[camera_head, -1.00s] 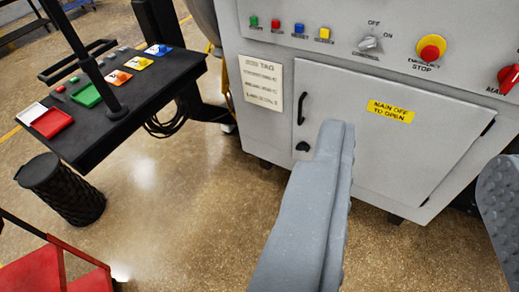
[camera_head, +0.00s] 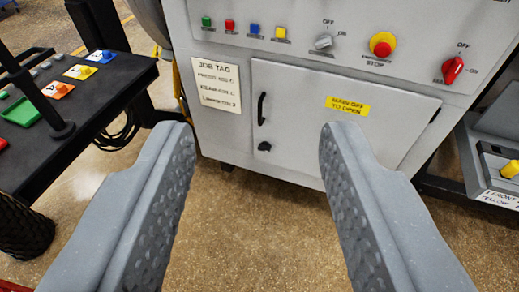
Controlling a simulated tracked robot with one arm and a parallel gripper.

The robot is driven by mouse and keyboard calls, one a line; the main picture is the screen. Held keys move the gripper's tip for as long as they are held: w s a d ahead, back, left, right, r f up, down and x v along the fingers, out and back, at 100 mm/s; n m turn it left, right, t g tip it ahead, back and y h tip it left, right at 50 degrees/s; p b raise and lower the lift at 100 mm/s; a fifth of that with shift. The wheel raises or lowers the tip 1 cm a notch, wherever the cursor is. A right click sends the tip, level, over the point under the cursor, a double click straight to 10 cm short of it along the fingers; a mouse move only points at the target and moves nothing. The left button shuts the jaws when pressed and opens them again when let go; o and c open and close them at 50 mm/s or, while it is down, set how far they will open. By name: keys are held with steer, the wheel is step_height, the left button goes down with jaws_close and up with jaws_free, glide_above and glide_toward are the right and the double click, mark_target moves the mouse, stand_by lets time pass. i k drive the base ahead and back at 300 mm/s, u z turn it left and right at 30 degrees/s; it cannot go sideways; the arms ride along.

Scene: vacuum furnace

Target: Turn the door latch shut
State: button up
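The grey cabinet door (camera_head: 310,119) is closed flush in the front of the furnace cabinet. Its door latch (camera_head: 264,146) is a small black knob at the door's lower left, below a black vertical pull handle (camera_head: 262,108). Which way the latch is turned is too small to tell. My gripper (camera_head: 258,135) is open and empty, with its two grey textured fingers spread wide. The latch and handle show in the gap between the fingertips, with the fingers apart from the door. The right finger covers part of the door's lower edge.
Above the door are coloured buttons, a grey selector switch (camera_head: 324,42), a yellow-collared red emergency stop (camera_head: 382,45) and a red main switch (camera_head: 453,70). A black table (camera_head: 60,140) with coloured pads stands left. A labelled grey bin (camera_head: 490,160) stands right. The floor before the cabinet is clear.

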mark_target(265, 147)
steer(key=i, duration=0.95)
steer(key=z, duration=0.1)
